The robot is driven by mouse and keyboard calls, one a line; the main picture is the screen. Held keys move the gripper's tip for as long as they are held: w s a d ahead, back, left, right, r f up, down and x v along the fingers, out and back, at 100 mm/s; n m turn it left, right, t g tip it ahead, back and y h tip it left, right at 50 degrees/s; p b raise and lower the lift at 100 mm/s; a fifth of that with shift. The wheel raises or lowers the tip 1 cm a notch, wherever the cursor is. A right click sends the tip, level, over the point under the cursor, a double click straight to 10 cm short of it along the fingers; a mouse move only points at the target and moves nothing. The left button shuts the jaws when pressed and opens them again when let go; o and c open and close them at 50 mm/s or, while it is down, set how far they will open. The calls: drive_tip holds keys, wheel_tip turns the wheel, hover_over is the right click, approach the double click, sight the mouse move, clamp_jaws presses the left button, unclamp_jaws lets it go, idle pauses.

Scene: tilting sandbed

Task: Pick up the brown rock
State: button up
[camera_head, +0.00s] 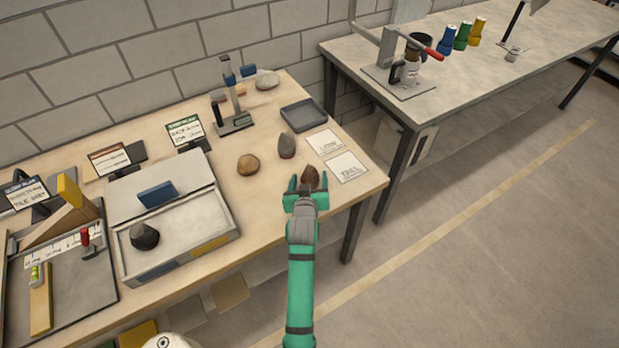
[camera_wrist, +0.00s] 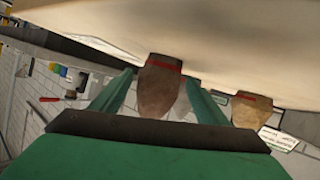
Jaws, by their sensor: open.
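A dark reddish-brown rock (camera_head: 310,175) lies near the right front edge of the wooden table. My gripper (camera_head: 308,181) is open, with one finger on each side of this brown rock. In the wrist view, which is upside down, the brown rock (camera_wrist: 157,92) with a red band shows between the open fingers of my gripper (camera_wrist: 159,78). I cannot tell whether either finger touches it. A tan-brown rock (camera_head: 248,164) lies to the left, and also shows in the wrist view (camera_wrist: 251,109). A grey rock (camera_head: 286,146) lies behind the gripper.
Two white label cards (camera_head: 346,167) lie right of the rocks. A dark tray (camera_head: 304,115) and a stand (camera_head: 235,115) are farther back. A second table (camera_head: 470,75) is at the right.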

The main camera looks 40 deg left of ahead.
drive_tip(key=shift+w+a+f, duration=0.2)
drive_tip(key=shift+w, duration=0.3)
drive_tip(key=c, duration=1.5)
drive_tip(key=shift+o, duration=0.2)
drive_tip(key=shift+r, duration=0.1)
